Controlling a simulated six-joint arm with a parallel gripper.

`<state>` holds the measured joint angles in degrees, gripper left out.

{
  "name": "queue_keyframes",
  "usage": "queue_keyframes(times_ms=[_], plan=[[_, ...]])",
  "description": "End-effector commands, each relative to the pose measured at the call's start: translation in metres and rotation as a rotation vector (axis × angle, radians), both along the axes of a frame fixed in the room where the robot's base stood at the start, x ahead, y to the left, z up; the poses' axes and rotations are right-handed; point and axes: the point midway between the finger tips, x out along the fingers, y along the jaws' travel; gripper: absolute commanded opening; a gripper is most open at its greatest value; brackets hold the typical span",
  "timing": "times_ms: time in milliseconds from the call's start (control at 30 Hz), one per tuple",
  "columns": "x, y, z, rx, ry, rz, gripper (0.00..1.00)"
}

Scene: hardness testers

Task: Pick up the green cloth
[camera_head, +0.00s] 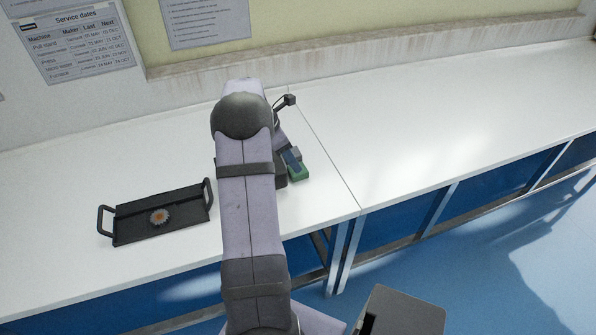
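The green cloth (301,173) lies on the white bench just right of my arm, close to the seam between two bench tops. It looks like a small folded block, and its left part is hidden. My gripper (291,160) is right over the cloth, with a dark blue-grey finger in front of it or touching it. The arm hides most of the gripper, so I cannot tell whether it is open or shut on the cloth.
The bench right of the seam is clear. A grey box (403,312) stands at the lower right.

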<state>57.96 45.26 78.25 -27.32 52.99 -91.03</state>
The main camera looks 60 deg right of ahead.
Motion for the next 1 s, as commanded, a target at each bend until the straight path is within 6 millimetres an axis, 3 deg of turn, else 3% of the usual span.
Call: queue_keyframes(times_ms=[167,533,833,867,1000], plan=[[-0.002,-0.001,-0.005,0.0,0.0,0.0,0.53],[-0.013,-0.012,-0.044,0.0,-0.002,-0.001,0.53],[-0.014,-0.013,-0.048,-0.001,-0.002,0.0,0.53],[-0.014,-0.013,-0.048,-0.001,-0.002,0.0,0.51],[-0.014,-0.013,-0.048,-0.001,-0.002,0.0,0.22]])
